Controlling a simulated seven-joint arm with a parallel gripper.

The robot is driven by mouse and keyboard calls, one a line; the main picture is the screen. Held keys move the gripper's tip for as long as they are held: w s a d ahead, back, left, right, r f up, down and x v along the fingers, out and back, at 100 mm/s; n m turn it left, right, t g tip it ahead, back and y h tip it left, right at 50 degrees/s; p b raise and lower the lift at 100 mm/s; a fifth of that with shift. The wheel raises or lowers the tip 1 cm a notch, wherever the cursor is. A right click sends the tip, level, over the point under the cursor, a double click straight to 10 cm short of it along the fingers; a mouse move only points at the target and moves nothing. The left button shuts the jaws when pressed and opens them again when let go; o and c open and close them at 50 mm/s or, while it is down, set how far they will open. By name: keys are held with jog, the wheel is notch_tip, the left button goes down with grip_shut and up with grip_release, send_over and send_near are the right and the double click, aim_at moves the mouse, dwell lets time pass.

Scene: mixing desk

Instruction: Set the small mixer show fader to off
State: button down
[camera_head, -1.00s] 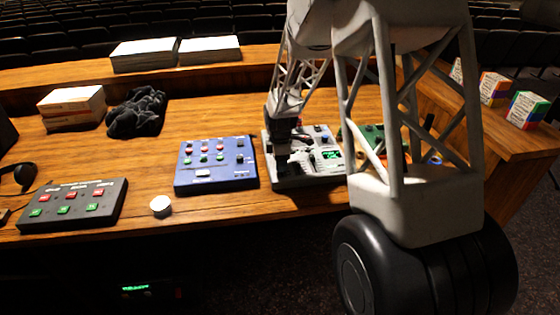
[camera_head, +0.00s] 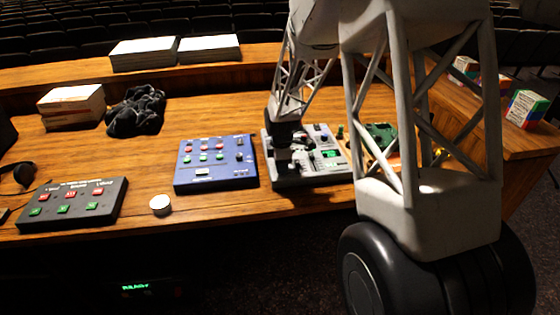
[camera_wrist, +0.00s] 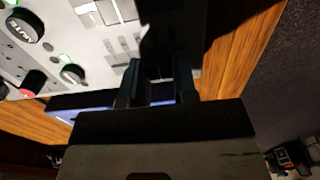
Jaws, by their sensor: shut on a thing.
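The small mixer (camera_head: 326,172), a light grey panel with knobs, faders and a green lit display, lies on the desk right of the blue panel. It also fills the upper left of the wrist view (camera_wrist: 100,50), with round knobs and pale fader slots. My gripper (camera_head: 283,163) is down at the mixer's left side. In the wrist view its two dark fingers (camera_wrist: 158,85) reach a dark area at the panel's edge. The gripper is shut on a small part there, apparently the show fader. The fader cap and its position are hidden by the fingers and shadow.
The blue button panel (camera_head: 215,163) stands close left of the mixer. A green circuit board (camera_head: 380,136) lies to the right, partly behind my arm. A dark button box (camera_head: 73,203) and a small round white thing (camera_head: 160,205) are at the front left.

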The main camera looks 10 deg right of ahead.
aim_at(282, 175)
jog(key=shift+s, duration=1)
jog(key=c, duration=0.9)
grip_release()
jog(key=shift+r, duration=3.85)
jog(key=shift+r, duration=0.1)
